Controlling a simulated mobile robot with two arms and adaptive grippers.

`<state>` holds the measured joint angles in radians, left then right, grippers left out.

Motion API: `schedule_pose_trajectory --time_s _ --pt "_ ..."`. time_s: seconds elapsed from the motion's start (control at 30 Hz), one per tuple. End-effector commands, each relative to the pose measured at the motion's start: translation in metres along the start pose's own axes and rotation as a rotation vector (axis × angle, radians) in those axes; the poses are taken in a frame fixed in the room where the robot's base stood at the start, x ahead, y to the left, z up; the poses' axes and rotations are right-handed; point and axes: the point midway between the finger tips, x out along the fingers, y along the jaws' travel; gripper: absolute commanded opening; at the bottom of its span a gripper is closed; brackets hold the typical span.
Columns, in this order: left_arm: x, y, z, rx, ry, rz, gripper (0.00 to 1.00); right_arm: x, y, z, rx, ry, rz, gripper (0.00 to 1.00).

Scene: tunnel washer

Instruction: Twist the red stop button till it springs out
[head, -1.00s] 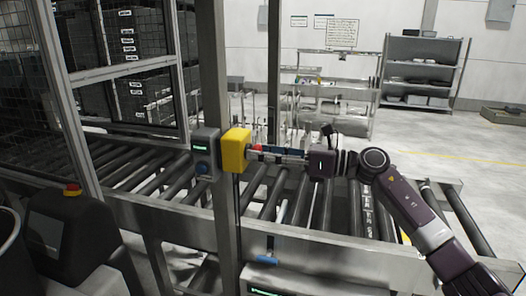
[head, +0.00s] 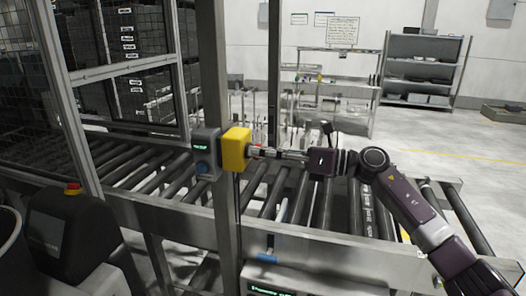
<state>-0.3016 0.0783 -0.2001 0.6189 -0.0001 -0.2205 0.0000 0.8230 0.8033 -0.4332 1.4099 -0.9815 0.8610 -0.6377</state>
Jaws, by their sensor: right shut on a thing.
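The red stop button (head: 255,151) sticks out of the right face of a yellow box (head: 236,150) mounted on the grey post. My right gripper (head: 258,152) reaches in from the right, level with the box, and its fingers are shut on the button. The fingers cover most of the button, so only a little red shows and I cannot tell whether it is pressed in or sprung out. My left gripper is not in view.
A grey control box (head: 205,153) with a green display and blue button sits left of the yellow box. A roller conveyor (head: 150,180) runs behind the post. Another red button (head: 73,189) tops a dark console at left. Shelves (head: 420,70) stand far back.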

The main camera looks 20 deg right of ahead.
Motion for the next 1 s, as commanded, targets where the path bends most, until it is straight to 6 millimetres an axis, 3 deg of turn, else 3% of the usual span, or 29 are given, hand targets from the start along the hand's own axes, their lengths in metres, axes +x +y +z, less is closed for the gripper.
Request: schedule_pose_trajectory --time_s 0.5,1.0 --pt "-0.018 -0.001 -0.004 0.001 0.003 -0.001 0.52 0.0 0.0 0.002 0.352 -0.001 -0.001 0.06" --pt "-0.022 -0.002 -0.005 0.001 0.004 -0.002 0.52 0.0 -0.001 0.001 0.443 -0.004 0.0 0.06"
